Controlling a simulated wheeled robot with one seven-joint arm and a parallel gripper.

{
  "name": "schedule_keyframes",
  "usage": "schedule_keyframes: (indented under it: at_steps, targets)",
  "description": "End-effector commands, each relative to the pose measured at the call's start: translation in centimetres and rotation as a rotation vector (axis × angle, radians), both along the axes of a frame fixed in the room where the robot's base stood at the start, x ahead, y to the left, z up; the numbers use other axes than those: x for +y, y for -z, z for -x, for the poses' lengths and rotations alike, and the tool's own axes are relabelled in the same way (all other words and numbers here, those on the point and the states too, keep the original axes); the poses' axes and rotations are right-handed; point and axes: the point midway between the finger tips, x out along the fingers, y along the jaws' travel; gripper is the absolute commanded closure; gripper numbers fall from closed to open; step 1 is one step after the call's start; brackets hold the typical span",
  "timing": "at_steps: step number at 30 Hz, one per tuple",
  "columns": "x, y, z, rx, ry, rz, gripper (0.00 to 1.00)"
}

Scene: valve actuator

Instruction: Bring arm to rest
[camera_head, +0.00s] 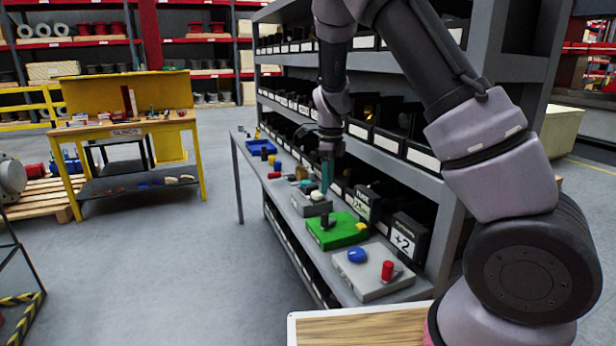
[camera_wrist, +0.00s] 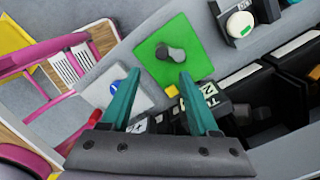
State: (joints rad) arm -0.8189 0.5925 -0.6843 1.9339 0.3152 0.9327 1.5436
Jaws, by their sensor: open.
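My gripper (camera_head: 326,175) is above the long narrow table in front of the shelf in the head view. Its two teal fingers stand apart with nothing between them in the wrist view (camera_wrist: 155,95). Near its tips in the head view is a grey box with a light round knob (camera_head: 317,195). A green plate (camera_head: 338,231) with a dark handle and a yellow block lies nearer to me. The green plate also shows in the wrist view (camera_wrist: 195,38). A pale grey plate (camera_head: 372,285) with a blue knob (camera_head: 357,255) and a red cylinder (camera_head: 387,270) lies nearest.
A grey shelf (camera_head: 470,190) with rows of black bins stands close to the right of my gripper. A yellow workbench (camera_head: 125,125) stands at the left. Small parts and a blue tray (camera_head: 262,147) lie at the table's far end. The floor at left centre is clear.

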Motion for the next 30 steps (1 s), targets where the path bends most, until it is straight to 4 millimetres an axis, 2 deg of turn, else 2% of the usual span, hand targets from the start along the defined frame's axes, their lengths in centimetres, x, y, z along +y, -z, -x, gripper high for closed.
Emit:
schedule_keyframes:
  at_steps: [8,12,18,24,30]
  targets:
    - [-3.5,-9.3,3.8,-0.113,-0.320,-0.174,0.39]
    - [-5.5,-14.0,6.6,-0.222,-0.523,-0.213,0.39]
    - [-8.1,-19.9,11.7,-0.403,-0.827,-0.173,0.39]
    - [-10.2,-24.1,17.5,-0.563,-1.134,-0.013,0.39]
    - [-11.7,-26.0,22.6,-0.640,-1.394,0.217,0.39]
